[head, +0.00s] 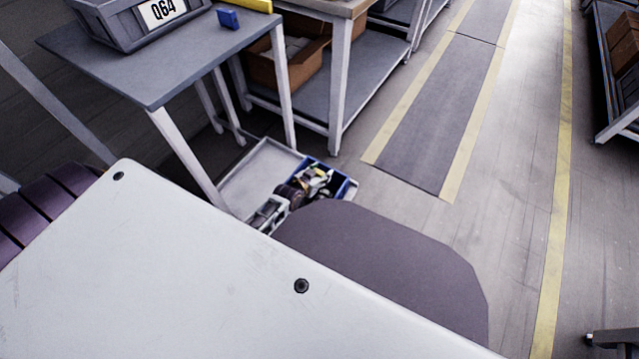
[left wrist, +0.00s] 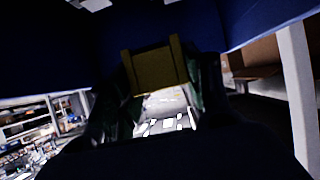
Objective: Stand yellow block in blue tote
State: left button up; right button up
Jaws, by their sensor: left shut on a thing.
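The blue tote (head: 351,189) is small in the head view, low down beyond my dark arm or base cover. My left gripper (head: 316,178) is over or inside the tote's opening. In the left wrist view, the left gripper's two dark fingers (left wrist: 160,95) are shut on the yellow block (left wrist: 158,69). Dark blue surfaces (left wrist: 262,22) around the block appear to be the tote's walls. I cannot tell whether the block touches the tote's floor. The block is mostly hidden by the gripper in the head view. My right gripper is not in view.
A pale tray or low platform (head: 240,183) lies left of the tote. Table legs stand close by. The aisle floor (head: 510,200) to the right is clear.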

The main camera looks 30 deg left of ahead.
pick_arm(q)
jog(key=shift+f+b, duration=0.55)
jog(key=shift+f, duration=0.75)
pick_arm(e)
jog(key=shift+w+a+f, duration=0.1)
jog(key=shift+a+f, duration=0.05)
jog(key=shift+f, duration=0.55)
pick_arm(q)
jog(key=shift+f+b, duration=1.1)
jog(key=shift+f, duration=0.75)
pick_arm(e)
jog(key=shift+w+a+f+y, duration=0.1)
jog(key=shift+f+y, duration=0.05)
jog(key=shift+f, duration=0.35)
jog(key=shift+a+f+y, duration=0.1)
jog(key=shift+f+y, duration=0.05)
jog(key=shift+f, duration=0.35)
pick_arm(q)
jog(key=shift+f, duration=0.15)
jog(key=o, duration=0.9)
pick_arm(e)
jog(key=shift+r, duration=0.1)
